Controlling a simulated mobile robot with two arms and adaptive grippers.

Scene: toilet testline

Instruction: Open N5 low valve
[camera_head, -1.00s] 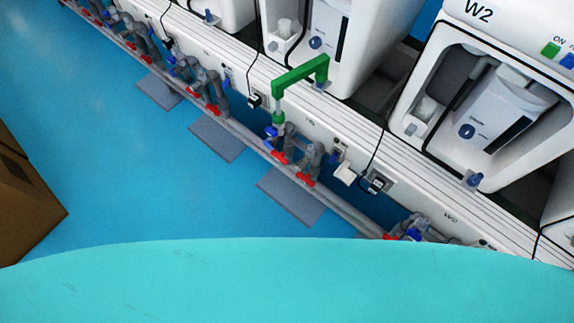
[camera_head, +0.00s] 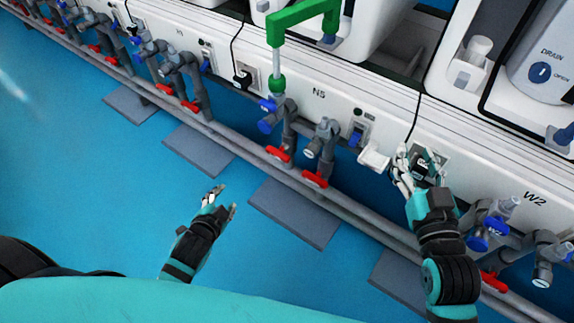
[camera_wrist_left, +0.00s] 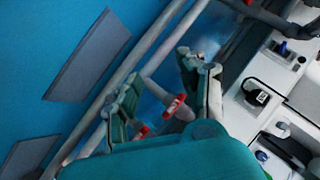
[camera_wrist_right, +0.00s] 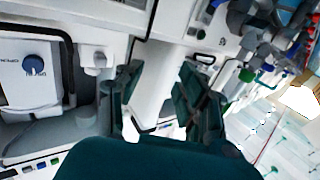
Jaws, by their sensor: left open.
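The N5 label (camera_head: 319,94) is on the white panel. Below it, grey pipework carries two red lever handles, one at left (camera_head: 278,153) and one at right (camera_head: 315,178), low near the long floor pipe. Blue valve handles (camera_head: 266,115) sit above the left red lever. My left gripper (camera_head: 222,200) is open and empty, left of and apart from these valves. In the left wrist view a red handle (camera_wrist_left: 175,105) shows between its fingers, further off. My right gripper (camera_head: 415,160) is open, in front of the panel by a socket. Contact there cannot be told.
A green pipe (camera_head: 302,20) rises above the N5 pipework. The W2 valves (camera_head: 490,235) are at the right, near my right arm. The long grey floor pipe (camera_head: 230,137) runs along the wall. Grey floor plates (camera_head: 295,212) lie on the open blue floor.

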